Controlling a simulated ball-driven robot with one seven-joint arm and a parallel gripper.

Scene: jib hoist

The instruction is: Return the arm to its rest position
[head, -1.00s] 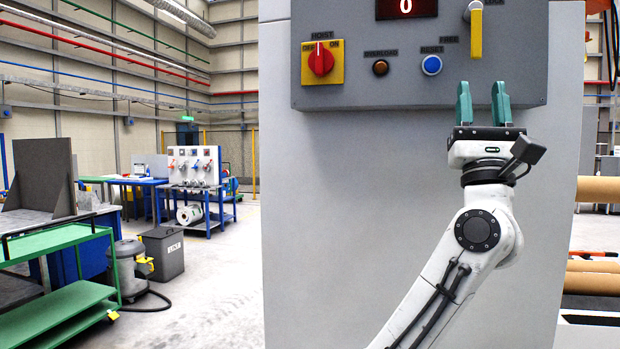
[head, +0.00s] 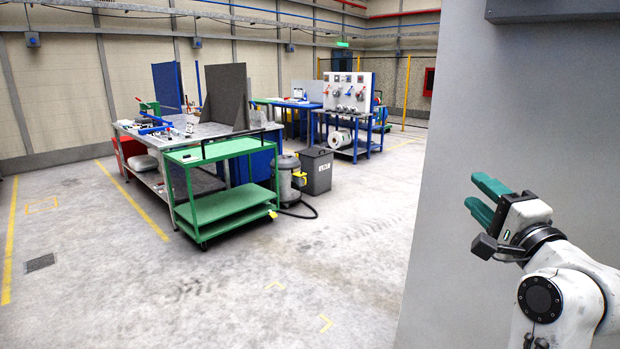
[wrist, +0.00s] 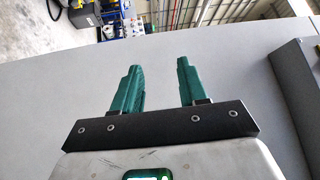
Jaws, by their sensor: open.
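My gripper (head: 480,200) has two green fingers on my white arm, at the right of the head view. It points left and is apart from the grey cabinet behind it. The fingers stand spread with nothing between them. In the wrist view my gripper (wrist: 155,85) is also open and empty, with the grey cabinet face (wrist: 225,80) behind it. In the head view only the lower left corner of the control box (head: 545,10) shows on the grey cabinet (head: 440,240). Its switches are out of frame.
A green cart (head: 225,210) and a workbench (head: 135,135) stand left of centre. A grey bin (head: 316,172) and a shop vacuum (head: 287,180) stand beside the cart. Farther back is a blue bench with a valve panel (head: 352,90). The concrete floor in front is clear.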

